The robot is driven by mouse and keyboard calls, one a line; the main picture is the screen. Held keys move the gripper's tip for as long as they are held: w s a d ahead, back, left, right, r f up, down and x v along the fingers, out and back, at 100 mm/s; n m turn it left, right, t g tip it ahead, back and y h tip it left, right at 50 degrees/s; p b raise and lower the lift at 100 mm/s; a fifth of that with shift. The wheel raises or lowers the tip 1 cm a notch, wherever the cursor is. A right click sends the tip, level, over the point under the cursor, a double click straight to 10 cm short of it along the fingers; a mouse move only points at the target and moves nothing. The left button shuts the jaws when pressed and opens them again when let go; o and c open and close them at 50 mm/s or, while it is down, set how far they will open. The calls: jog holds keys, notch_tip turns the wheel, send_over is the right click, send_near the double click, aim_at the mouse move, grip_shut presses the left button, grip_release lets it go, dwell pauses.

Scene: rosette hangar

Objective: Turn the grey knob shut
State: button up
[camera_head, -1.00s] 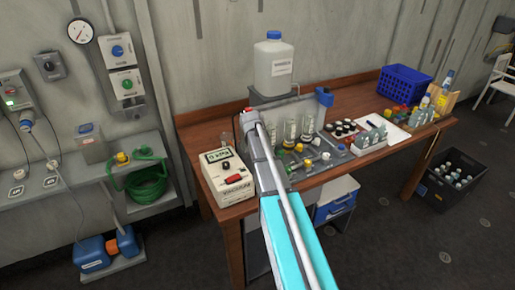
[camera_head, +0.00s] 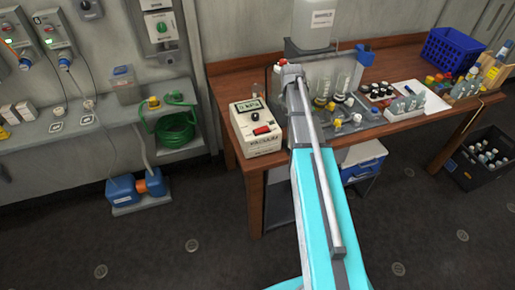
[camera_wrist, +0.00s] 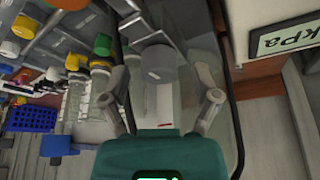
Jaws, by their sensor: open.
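A grey knob (camera_wrist: 158,62), a short cylinder, shows in the wrist view. It lies just past my fingertips, roughly midway between them across the picture. My gripper (camera_wrist: 163,97) is open, one finger to each side, and I see no contact with the knob. A pale plate with a red mark (camera_wrist: 165,119) shows between the fingers. In the head view my arm reaches to the bench rig, and I cannot make out the grey knob or fingertips there.
Yellow, green and orange knobs (camera_wrist: 101,46) crowd the left of the wrist view. A vacuum gauge box (camera_head: 257,130) stands left of my arm on the wooden bench (camera_head: 228,84). Glass bottles (camera_head: 343,83) stand right of it. A blue crate (camera_head: 452,50) sits farther right.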

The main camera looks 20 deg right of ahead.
jog(key=shift+d+n+y, duration=0.1)
jog(key=shift+n+y, duration=0.6)
jog(key=shift+n, duration=1.15)
jog(key=shift+n+y, duration=0.7)
jog(key=shift+n, duration=1.15)
jog(key=n+y, duration=0.1)
jog(key=n, duration=0.4)
jog(key=n+g+y, duration=0.1)
jog(key=n, duration=0.1)
jog(key=shift+w+d+y, duration=0.1)
jog(key=shift+y, duration=0.2)
jog(key=p+v, duration=0.2)
jog(key=v, duration=0.1)
jog(key=shift+p, duration=0.4)
jog(key=p+v, duration=1)
jog(key=v, duration=0.1)
jog(key=s+a+f+m+g+h+b, duration=0.1)
jog(key=s+a+f+m+b, duration=0.3)
jog(key=s+a, duration=0.5)
jog(key=s+a+f+m+g+h+b, duration=0.2)
jog(key=s+a+f+m+b, duration=0.2)
jog(key=a, duration=1.2)
jog(key=shift+s+f+b, duration=0.8)
jog(key=shift+s+f, duration=0.75)
jog(key=shift+s, duration=1.65)
jog(key=shift+a, duration=0.1)
